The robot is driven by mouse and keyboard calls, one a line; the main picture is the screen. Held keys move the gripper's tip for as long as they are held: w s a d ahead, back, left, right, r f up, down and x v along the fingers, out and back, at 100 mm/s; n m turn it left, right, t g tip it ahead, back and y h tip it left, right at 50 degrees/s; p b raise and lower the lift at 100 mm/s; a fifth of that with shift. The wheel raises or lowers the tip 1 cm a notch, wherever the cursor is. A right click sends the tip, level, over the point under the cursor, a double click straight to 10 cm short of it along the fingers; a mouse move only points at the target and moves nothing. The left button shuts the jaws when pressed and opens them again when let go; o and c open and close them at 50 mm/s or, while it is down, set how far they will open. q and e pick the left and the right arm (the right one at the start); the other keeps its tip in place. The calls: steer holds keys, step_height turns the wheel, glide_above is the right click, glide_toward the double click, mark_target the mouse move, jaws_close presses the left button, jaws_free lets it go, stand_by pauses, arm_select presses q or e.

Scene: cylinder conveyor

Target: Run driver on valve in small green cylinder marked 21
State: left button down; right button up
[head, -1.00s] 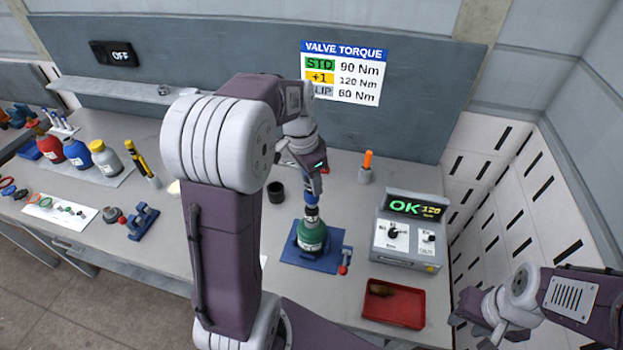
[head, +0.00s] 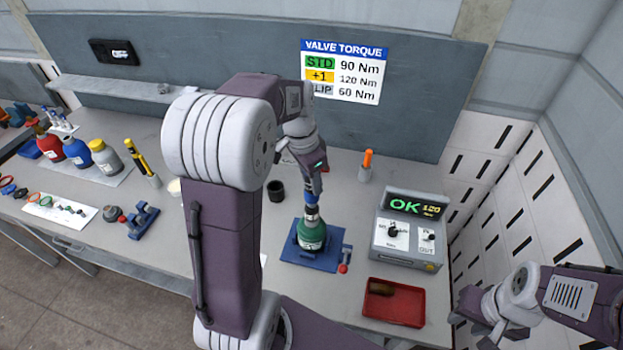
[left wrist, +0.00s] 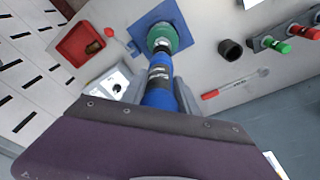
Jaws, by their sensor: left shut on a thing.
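The small green cylinder (head: 312,236) stands upright in a blue clamp base (head: 290,255) with a red-knobbed lever. It also shows in the left wrist view (left wrist: 168,38). Its marking is too small to read. My left gripper (head: 312,188) is shut on a blue and black driver (left wrist: 158,92), held upright above the cylinder. The driver's lower end meets the cylinder's top, where it hides the valve. A grey tester (head: 408,245) right of the clamp shows a green OK and a yellow number like 120. My right gripper (head: 478,312) hangs at the lower right; its jaws are unclear.
A red tray (head: 393,318) with a brown object sits in front of the tester. A black cup (head: 276,191) and an orange-handled tool in a holder (head: 367,166) stand behind. Red, blue and yellow-topped bottles (head: 104,158) stand left. A torque chart (head: 343,72) hangs on the wall.

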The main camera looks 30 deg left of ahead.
arm_select(q)
steer(key=shift+f, duration=0.2)
stand_by(0.3)
steer(key=shift+d, duration=0.1)
stand_by(0.3)
steer(key=shift+s+r+p, duration=0.15)
steer(key=shift+r+p, duration=0.05)
steer(key=shift+p, duration=0.25)
stand_by(0.4)
steer(key=shift+r+p, duration=0.1)
steer(key=shift+p, duration=0.25)
stand_by(0.3)
steer(key=shift+r+p, duration=0.1)
steer(key=shift+p, duration=0.2)
stand_by(0.5)
steer(key=shift+r, duration=0.1)
stand_by(0.4)
